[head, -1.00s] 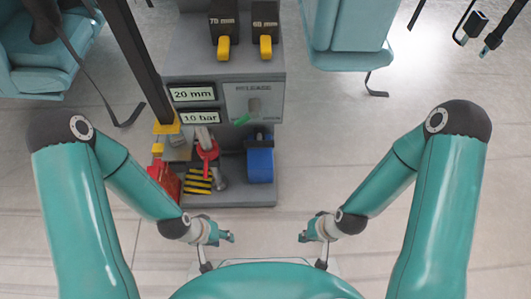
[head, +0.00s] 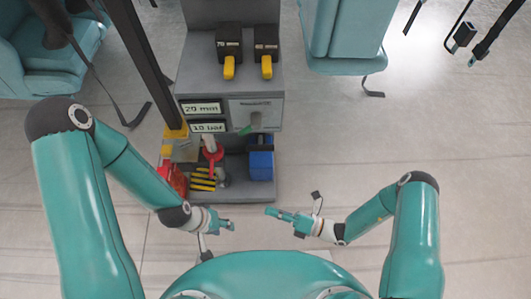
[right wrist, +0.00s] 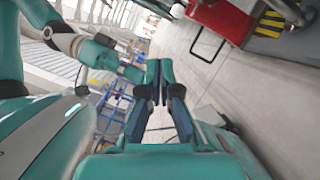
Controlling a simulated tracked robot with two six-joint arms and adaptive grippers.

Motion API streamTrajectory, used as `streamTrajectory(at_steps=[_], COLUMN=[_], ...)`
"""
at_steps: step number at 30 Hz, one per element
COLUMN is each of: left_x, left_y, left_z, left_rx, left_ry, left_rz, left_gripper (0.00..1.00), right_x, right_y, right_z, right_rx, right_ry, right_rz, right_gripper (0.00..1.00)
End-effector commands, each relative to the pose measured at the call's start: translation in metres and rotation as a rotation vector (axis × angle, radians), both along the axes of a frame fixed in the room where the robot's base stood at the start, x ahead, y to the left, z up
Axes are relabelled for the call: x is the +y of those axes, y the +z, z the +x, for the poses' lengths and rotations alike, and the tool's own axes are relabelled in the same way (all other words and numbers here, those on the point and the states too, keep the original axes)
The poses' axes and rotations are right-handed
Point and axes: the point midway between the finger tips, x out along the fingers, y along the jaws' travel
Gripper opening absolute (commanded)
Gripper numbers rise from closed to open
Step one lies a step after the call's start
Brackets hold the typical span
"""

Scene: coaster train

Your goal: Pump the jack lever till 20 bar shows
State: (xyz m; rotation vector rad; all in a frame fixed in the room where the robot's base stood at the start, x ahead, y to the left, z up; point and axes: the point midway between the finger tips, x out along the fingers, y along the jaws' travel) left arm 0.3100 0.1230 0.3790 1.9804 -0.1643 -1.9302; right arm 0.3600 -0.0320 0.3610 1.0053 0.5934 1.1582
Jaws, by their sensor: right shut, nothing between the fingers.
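A grey machine stand (head: 240,85) stands ahead of me in the head view. Its upper display (head: 202,108) reads 20 mm and its lower display (head: 209,127) reads 10 bar. On the low shelf below is a jack-like part with a red ring (head: 212,153) around a pale post; I cannot make out clearly which part is the lever. My left gripper (head: 228,226) is in front of the shelf, apart from it; its jaws are too small to judge. My right gripper (head: 272,212) is shut and empty, to the right of the left one. Its fingers show in the right wrist view (right wrist: 160,82).
Two black blocks with yellow handles (head: 229,68) (head: 267,66) sit on the stand. A release panel (head: 256,113) has a green-tipped lever. The shelf holds a blue object (head: 261,163), a red box (head: 174,180) and yellow-black stripes (head: 203,180). A dark post rises left. Floor at right is clear.

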Motion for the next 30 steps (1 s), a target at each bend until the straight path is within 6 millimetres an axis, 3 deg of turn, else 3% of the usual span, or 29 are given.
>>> streamTrajectory(at_steps=[3,6,10,17,27,30], left_x=[0.000,0.000,0.000,0.000,0.000,0.000], left_y=[0.012,0.014,0.014,0.013,0.009,0.007], left_z=[0.000,0.000,0.000,0.000,0.000,0.000], left_rx=[0.000,0.000,0.001,0.000,0.000,0.000], left_ry=[0.000,0.000,0.000,0.000,0.000,0.000], left_rz=[0.000,0.000,0.000,0.000,0.000,0.000], left_gripper=[0.40,0.40,0.40,0.40,0.40,0.40], right_x=[-0.026,-0.042,-0.047,-0.024,0.024,0.021], right_y=[0.005,0.005,0.005,0.013,0.029,0.034], right_z=[0.035,0.050,0.060,0.080,0.126,0.142], right_rx=[0.092,0.122,0.132,0.128,0.125,0.125], right_ry=[-0.229,-0.337,-0.381,-0.376,-0.376,-0.380], right_rz=[0.141,0.208,0.239,0.238,0.237,0.236], right_gripper=[0.00,0.00,0.00,0.00,0.00,0.00])
